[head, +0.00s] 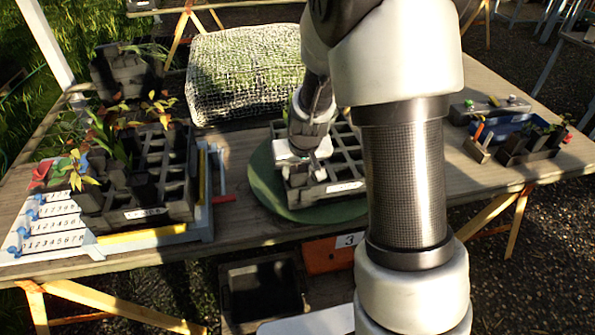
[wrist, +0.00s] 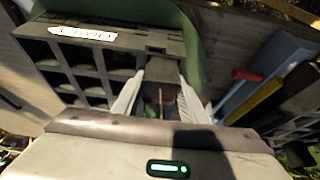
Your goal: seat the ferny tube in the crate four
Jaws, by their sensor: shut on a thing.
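My gripper (wrist: 160,84) is shut on a dark tube (wrist: 160,66) in the wrist view. A thin brown stem and a little green show between the fingers. The tube is at the edge of a dark grey crate (wrist: 118,46) with a white label. I cannot tell whether its lower end is inside a compartment. In the head view my gripper (head: 303,152) is over the left part of this crate (head: 318,192), which stands on a round green mat (head: 264,190). The crate's label is too blurred to read.
A dark crate (head: 172,212) with several leafy plants stands left on a pale numbered rack (head: 48,226). A mesh-covered box (head: 245,70) is behind. Small dark trays (head: 530,150) stand at the right. A black bin (head: 262,290) and an orange box marked 3 (head: 325,257) are below the table.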

